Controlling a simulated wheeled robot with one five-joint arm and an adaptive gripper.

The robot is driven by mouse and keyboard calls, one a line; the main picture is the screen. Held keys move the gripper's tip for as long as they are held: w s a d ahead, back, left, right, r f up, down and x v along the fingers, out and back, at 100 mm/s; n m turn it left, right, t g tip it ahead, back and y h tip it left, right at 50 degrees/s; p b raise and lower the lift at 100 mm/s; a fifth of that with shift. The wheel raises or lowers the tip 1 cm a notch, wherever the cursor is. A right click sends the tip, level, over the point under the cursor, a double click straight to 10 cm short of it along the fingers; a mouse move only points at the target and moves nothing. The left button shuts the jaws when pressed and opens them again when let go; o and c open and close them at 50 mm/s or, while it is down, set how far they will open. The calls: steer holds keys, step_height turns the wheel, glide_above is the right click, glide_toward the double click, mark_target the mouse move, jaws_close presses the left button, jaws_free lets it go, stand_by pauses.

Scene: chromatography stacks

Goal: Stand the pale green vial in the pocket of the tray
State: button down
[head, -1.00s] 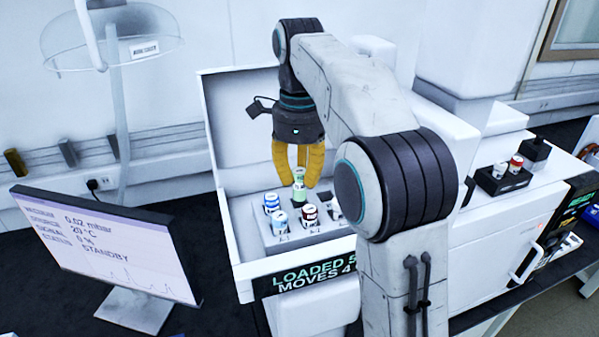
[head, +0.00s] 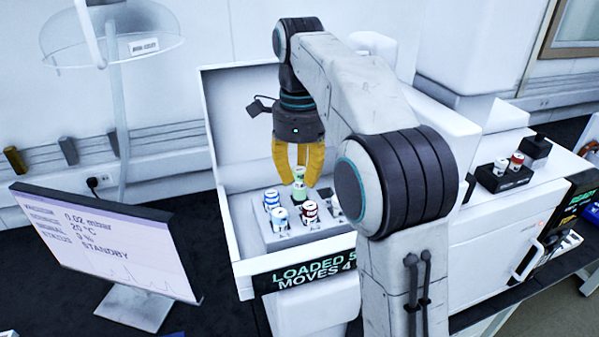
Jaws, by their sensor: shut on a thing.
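The pale green vial (head: 299,189) is upright between the yellow fingers of my gripper (head: 299,180), which is shut on it. It is over the back part of the grey tray (head: 268,238); I cannot tell whether its bottom is in a pocket. A blue-banded vial (head: 271,200), a light blue vial (head: 280,218) and a dark red vial (head: 310,213) stand in the tray around it. Another white vial (head: 337,205) shows partly at the right, and my arm hides the tray's right side.
The tray lies in an open white box (head: 222,150) with raised walls and a "LOADED" display (head: 312,273) in front. A monitor (head: 105,240) stands at the left. A black rack (head: 503,178) with two vials sits on the white machine at the right.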

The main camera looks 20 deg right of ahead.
mark_target(301, 188)
steer(key=shift+f+b, duration=0.75)
steer(key=shift+f, duration=0.25)
steer(key=shift+f, duration=0.35)
steer(key=shift+f+b, duration=0.35)
steer(key=c, duration=1)
jaws_free()
steer(key=o, duration=0.5)
steer(key=shift+d, duration=0.15)
steer(key=shift+c, duration=0.2)
